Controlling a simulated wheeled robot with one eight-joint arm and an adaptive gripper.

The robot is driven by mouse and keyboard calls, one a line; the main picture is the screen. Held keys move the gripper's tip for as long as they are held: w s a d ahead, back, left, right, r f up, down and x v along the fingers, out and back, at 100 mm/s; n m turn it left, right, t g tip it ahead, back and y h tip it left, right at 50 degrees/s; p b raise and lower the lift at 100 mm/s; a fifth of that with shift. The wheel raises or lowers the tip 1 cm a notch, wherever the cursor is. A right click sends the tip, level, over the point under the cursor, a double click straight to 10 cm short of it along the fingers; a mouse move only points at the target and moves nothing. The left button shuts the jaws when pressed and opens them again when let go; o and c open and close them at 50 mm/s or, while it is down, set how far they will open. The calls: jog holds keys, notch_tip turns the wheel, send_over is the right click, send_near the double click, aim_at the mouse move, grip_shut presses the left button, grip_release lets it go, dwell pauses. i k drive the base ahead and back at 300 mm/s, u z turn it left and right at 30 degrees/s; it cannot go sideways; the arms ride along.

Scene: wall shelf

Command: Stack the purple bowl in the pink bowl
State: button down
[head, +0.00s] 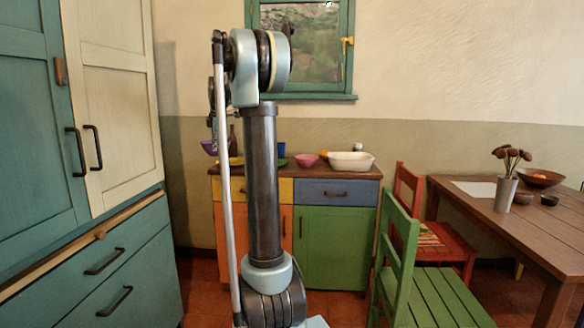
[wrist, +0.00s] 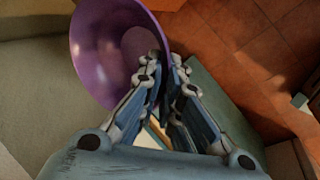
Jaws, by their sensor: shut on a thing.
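The purple bowl (wrist: 105,48) is large in the wrist view, tilted, with its rim between the fingertips of my gripper (wrist: 166,82). My gripper is shut on that rim. In the head view the purple bowl (head: 209,147) shows small at the left, beside my arm and off the left end of the cabinet top. The pink bowl (head: 307,160) stands on the cabinet top, right of my arm and apart from the purple bowl. My gripper is mostly hidden behind my arm in the head view.
A white dish (head: 351,162) stands right of the pink bowl on the cabinet (head: 337,194). A blue item (head: 282,150) and a dark bottle stand near my arm. A green chair (head: 420,262) and a wooden table (head: 510,215) are at the right. Tall cupboards (head: 110,90) stand left.

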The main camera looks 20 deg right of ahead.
aim_at(307, 165)
jog(key=z, duration=0.4)
jog(key=i, duration=0.85)
jog(key=z, duration=0.55)
